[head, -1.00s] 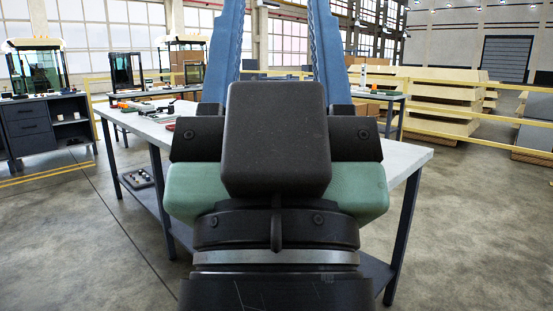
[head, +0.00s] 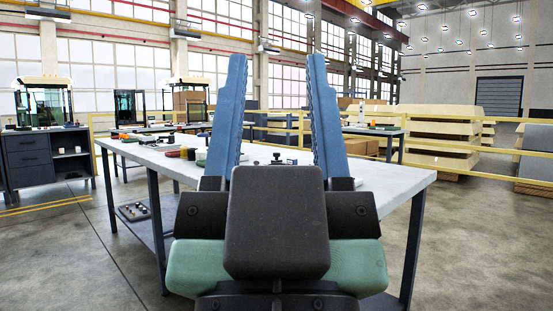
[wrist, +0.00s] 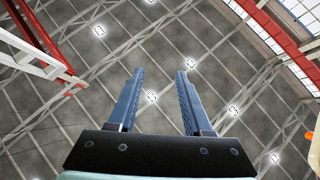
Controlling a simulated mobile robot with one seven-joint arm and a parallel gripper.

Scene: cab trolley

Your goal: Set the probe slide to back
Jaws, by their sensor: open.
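My gripper (head: 277,120) stands in the middle of the head view with its two blue fingers pointing up and spread apart, nothing between them. It hides part of the worktable (head: 400,180) behind it. In the wrist view my gripper (wrist: 160,100) is open against the ceiling, with no task object there. Small dark parts (head: 280,160) show on the table between the fingers, too small and partly covered to make out. I cannot tell the probe slide or its setting in either view.
A tray of small parts (head: 134,211) is on the lower shelf. A dark cabinet (head: 30,160) stands at far left, with yellow railings behind. Floor at right is clear.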

